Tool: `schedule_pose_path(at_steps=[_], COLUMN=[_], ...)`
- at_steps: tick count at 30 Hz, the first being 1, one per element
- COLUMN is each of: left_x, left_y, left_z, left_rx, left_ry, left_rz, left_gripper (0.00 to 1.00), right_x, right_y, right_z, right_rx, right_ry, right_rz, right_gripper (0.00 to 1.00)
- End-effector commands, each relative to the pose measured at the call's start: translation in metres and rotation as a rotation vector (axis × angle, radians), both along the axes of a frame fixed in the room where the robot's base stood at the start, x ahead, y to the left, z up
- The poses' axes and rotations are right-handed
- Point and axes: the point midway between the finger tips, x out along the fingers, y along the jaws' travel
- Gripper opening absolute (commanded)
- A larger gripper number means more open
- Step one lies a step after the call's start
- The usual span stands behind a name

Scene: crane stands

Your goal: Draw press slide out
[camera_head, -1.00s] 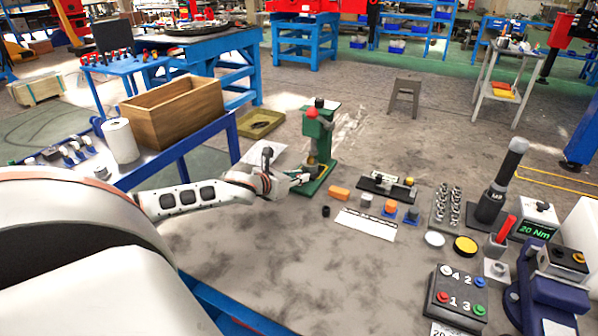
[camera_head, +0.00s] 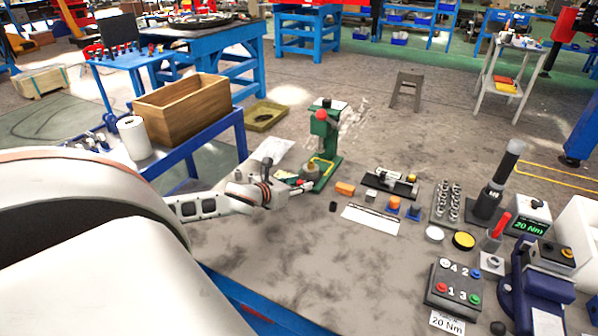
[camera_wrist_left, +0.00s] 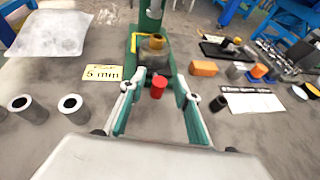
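The green press (camera_head: 330,140) stands upright on the table, with a red knob on its head. Its slide carries a grey round block (camera_wrist_left: 154,52) with a brass-coloured piece on top, in front of the press column. A yellow outline shows on the green base (camera_wrist_left: 136,42). The slide's red handle (camera_wrist_left: 158,87) points toward my left gripper (camera_wrist_left: 161,94). The gripper's two green-padded fingers are apart on either side of the handle, with gaps on both sides. In the head view the left gripper (camera_head: 300,188) is low beside the press. My right gripper is not in view.
An orange block (camera_head: 345,188), a white sheet (camera_head: 370,220) and a black fixture (camera_head: 403,189) lie to the right. A wooden box (camera_head: 181,108) stands at left.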

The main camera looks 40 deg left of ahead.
Motion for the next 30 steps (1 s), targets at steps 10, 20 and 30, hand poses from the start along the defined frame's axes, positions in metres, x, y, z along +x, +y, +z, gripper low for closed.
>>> schedule_pose_path(at_steps=[10,20,30], left_x=[-0.004,-0.036,-0.069], left_y=[0.001,-0.003,-0.007], left_z=[0.001,0.013,0.027], left_rx=[0.002,0.001,0.001], left_ry=[0.001,0.003,0.003], left_rz=[0.001,0.001,0.001], left_gripper=[0.32,0.32,0.32], right_x=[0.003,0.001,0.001], right_y=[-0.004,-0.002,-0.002], right_z=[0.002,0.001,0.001], right_rx=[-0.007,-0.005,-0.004], right_ry=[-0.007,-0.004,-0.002], right_rz=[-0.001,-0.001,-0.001], right_gripper=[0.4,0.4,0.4])
